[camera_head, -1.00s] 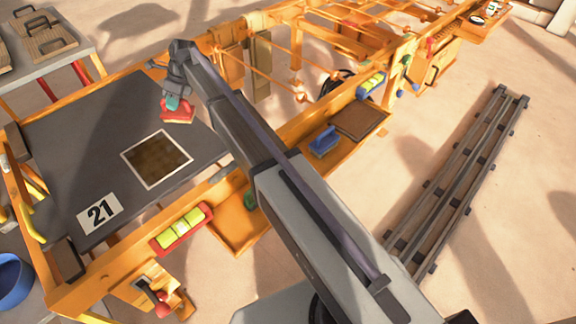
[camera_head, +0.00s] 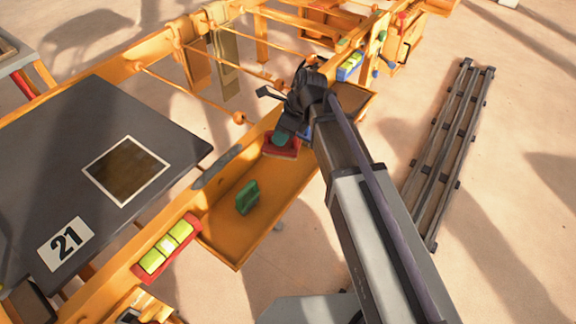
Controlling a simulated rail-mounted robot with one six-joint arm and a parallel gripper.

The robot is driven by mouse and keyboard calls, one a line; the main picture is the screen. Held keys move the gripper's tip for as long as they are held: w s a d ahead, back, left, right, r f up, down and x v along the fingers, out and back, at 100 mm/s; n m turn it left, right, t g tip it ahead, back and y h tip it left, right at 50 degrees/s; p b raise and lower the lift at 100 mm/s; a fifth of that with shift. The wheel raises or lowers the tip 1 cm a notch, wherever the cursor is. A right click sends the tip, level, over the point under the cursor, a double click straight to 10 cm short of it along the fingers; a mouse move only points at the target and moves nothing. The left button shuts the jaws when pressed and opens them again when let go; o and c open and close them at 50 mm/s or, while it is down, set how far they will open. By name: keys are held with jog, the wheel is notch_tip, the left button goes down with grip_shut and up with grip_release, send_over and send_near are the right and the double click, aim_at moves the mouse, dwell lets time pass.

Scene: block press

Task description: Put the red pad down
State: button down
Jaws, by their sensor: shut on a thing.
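The red pad (camera_head: 279,151) is in my gripper (camera_head: 284,135), over the orange side tray (camera_head: 222,238), near the tray's inner edge. A teal part shows between the gripper and the pad. The gripper is shut on the pad; my wrist hides part of it. I cannot tell whether the pad touches the tray floor. A green pad (camera_head: 246,197) stands in the tray, nearer the camera and left of the red pad. A bit of a blue pad (camera_head: 307,131) shows beside my wrist, mostly hidden.
A red holder with yellow-green blocks (camera_head: 166,247) is by the tray's near left side. A brown mat (camera_head: 351,98) lies at the tray's far end. The tray's near end is bare.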

aim_at(282, 154)
notch_tip(282, 154, down, 9)
jog(key=b, duration=0.7)
jog(key=c, duration=1.1)
grip_release()
jog(key=shift+r, duration=0.15)
jog(key=shift+o, duration=0.2)
jog(key=shift+r+p, duration=0.4)
jog(key=shift+p, duration=0.1)
jog(key=p+v, duration=1)
jog(key=v, duration=0.2)
jog(key=shift+p, duration=0.35)
jog(key=shift+s+d+f, duration=0.1)
jog(key=shift+s+f, duration=0.05)
jog(key=shift+f, duration=0.05)
jog(key=s+d+n+h, duration=0.2)
jog(key=s+d+n, duration=0.3)
jog(key=n, duration=0.5)
jog(key=s+d+f+n+h, duration=0.1)
jog(key=s+d+n+h, duration=0.2)
jog(key=s+d+n, duration=0.3)
jog(key=s+n, duration=0.1)
jog(key=n, duration=0.4)
jog(key=shift+d+f+t, duration=0.15)
jog(key=shift+f+t, duration=0.15)
jog(key=shift+t, duration=0.1)
